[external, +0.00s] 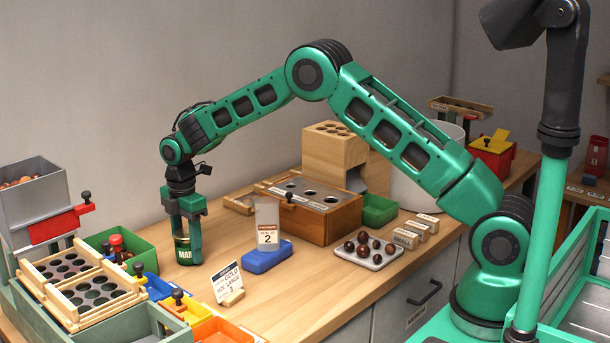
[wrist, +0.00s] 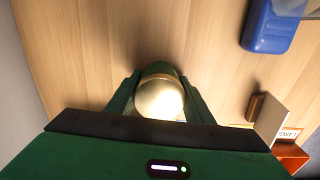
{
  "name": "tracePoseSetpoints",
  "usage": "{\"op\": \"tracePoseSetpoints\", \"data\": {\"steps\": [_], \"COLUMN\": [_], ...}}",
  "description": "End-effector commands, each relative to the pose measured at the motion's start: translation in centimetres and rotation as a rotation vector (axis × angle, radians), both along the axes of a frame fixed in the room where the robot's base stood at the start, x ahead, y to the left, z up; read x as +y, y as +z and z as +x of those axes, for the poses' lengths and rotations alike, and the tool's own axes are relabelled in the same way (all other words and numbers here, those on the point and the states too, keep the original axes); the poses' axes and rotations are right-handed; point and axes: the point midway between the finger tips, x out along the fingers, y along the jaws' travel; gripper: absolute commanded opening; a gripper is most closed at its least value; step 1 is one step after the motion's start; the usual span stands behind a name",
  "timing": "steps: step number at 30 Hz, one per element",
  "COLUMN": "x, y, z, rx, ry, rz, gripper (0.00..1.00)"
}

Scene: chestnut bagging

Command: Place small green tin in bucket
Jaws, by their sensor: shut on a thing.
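A small green tin (external: 183,253) with a gold band and lettering stands upright between the fingers of my gripper (external: 186,228) at the left of the table in the external view. My gripper is shut on it. In the wrist view the tin's round gold top (wrist: 159,99) sits between the two green fingers of my gripper (wrist: 160,108). I cannot tell whether the tin's base touches the table. A white round container (external: 408,191), which looks like the bucket, stands behind my arm at the back right. My arm hides much of it.
A blue block (external: 267,258) with a card and a small sign (external: 228,284) stand right of the tin. A wooden box with holes (external: 310,215), a green tray (external: 379,211) and a chestnut tray (external: 368,250) lie between tin and bucket. Sorting trays and bins (external: 85,290) crowd the left.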

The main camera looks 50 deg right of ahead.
Motion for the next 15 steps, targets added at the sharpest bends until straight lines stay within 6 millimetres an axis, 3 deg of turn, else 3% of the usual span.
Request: {"op": "tracePoseSetpoints", "data": {"steps": [8,15], "x": [0.0,3.8], "y": [3.5,6.6], "z": [0.1,-2.9], "rx": [-0.004,-0.003], "ry": [0.0,0.005], "rz": [0.0,0.001], "gripper": [0.17,0.17]}}
